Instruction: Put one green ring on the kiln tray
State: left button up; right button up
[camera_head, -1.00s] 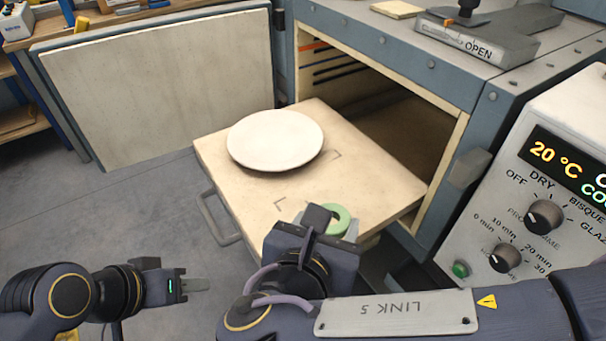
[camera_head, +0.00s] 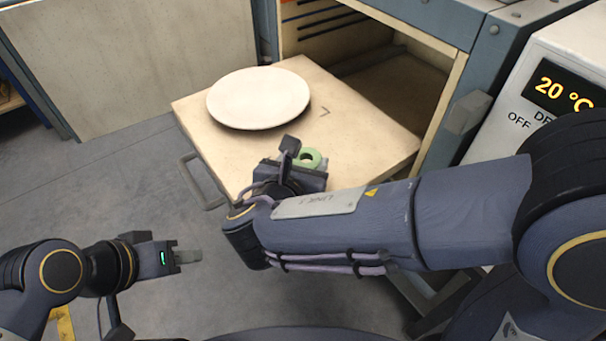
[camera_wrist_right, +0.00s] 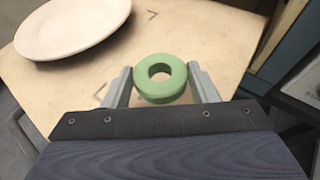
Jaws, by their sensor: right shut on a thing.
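A green ring (camera_head: 308,158) shows just past my right gripper in the head view. In the right wrist view the green ring (camera_wrist_right: 161,78) sits between the two fingers of my right gripper (camera_wrist_right: 163,84), which is shut on it. The ring is over the near part of the pale kiln tray (camera_head: 352,128); I cannot tell whether it touches the tray. The tray (camera_wrist_right: 112,82) also fills much of the wrist view. My left gripper (camera_head: 190,257) is over the floor at lower left, away from the tray; its finger gap is not clear.
A round white plate (camera_head: 258,97) lies on the far left part of the tray. The tray sticks out of the open kiln chamber (camera_head: 405,85). A handle (camera_head: 192,185) is at its left edge. A control box (camera_head: 560,95) stands at right.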

jog(key=shift+w+f, duration=0.2)
jog(key=shift+f, duration=0.2)
jog(key=shift+w+f+b, duration=0.15)
jog(key=shift+f+b, duration=0.45)
jog(key=shift+f, duration=0.95)
jog(key=shift+f, duration=0.2)
jog(key=o, duration=1)
jog(key=shift+c, duration=0.2)
jog(key=shift+r, duration=0.1)
